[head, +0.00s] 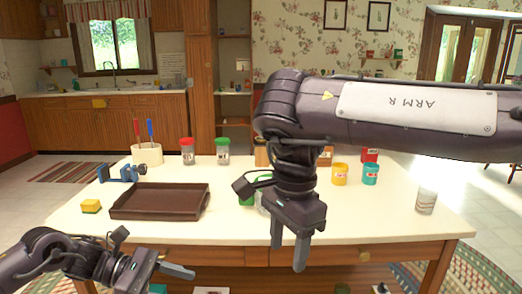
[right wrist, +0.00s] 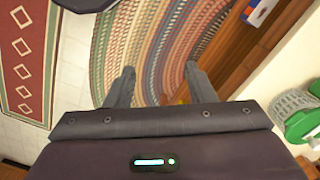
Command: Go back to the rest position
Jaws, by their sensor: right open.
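My right arm reaches in from the right in the head view, over the table. My right gripper (head: 288,255) points down in front of the table's near edge, open and with nothing between its fingers. In the right wrist view, its two fingers (right wrist: 158,88) stand apart above a striped braided rug. My left gripper (head: 170,270) is low at the left, in front of the table's near edge. Its fingers show only side-on, so I cannot tell how far apart they are.
The white-topped table (head: 330,222) carries a brown tray (head: 160,201), a yellow sponge (head: 91,206), a blue clamp (head: 122,172), a cup with screwdrivers (head: 147,155), two shakers, a yellow jar (head: 340,174), a teal jar (head: 370,174) and a white-lidded jar (head: 426,201). Green-lidded items are partly hidden behind my right gripper.

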